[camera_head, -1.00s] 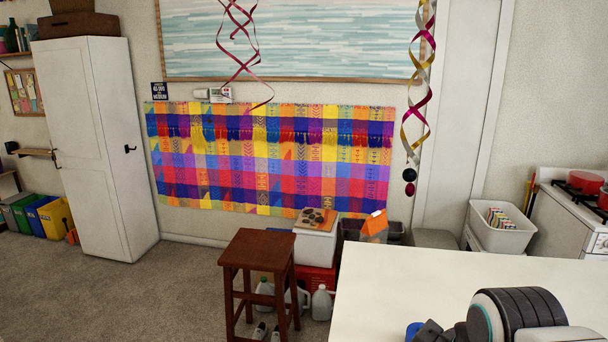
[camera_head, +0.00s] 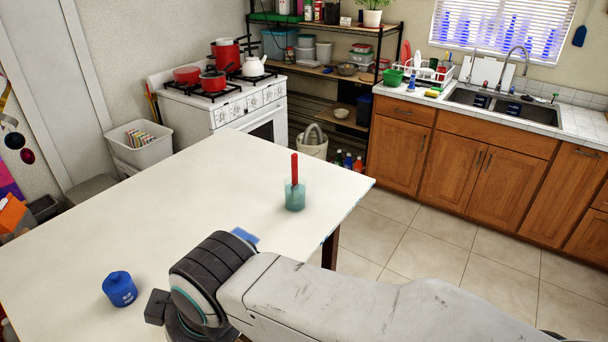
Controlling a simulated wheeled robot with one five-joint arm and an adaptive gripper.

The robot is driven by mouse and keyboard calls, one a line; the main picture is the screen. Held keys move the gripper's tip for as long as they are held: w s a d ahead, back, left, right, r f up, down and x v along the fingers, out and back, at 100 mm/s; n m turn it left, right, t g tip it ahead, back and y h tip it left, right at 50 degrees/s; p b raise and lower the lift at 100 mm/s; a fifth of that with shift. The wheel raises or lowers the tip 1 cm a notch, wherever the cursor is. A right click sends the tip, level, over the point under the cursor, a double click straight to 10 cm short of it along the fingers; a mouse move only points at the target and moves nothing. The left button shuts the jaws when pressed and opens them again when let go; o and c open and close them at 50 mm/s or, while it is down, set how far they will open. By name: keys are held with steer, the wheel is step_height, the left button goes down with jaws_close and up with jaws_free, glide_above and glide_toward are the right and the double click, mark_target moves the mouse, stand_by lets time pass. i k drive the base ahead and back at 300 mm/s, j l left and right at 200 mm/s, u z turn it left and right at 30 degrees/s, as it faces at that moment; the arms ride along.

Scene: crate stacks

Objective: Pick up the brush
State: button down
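A red-handled item (camera_head: 295,168), which looks like the brush, stands upright on the white table (camera_head: 170,205) near its far right corner. Its lower part is a teal, squarish shape (camera_head: 295,196); I cannot tell whether this is the brush's head or a cup around it. My arm reaches in from the lower right, in front of the brush and apart from it. A dark part at the arm's end (camera_head: 157,307) may belong to my gripper. The fingers cannot be made out, and nothing held is visible.
A blue lidded jar (camera_head: 120,289) stands on the table left of my arm. A flat blue item (camera_head: 245,236) lies partly behind the arm. A stove (camera_head: 222,112), shelf rack (camera_head: 330,80) and sink counter (camera_head: 405,142) stand beyond. Tiled floor (camera_head: 400,240) is free right of the table.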

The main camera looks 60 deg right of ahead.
mark_target(294, 157)
steer(key=z, duration=1.7)
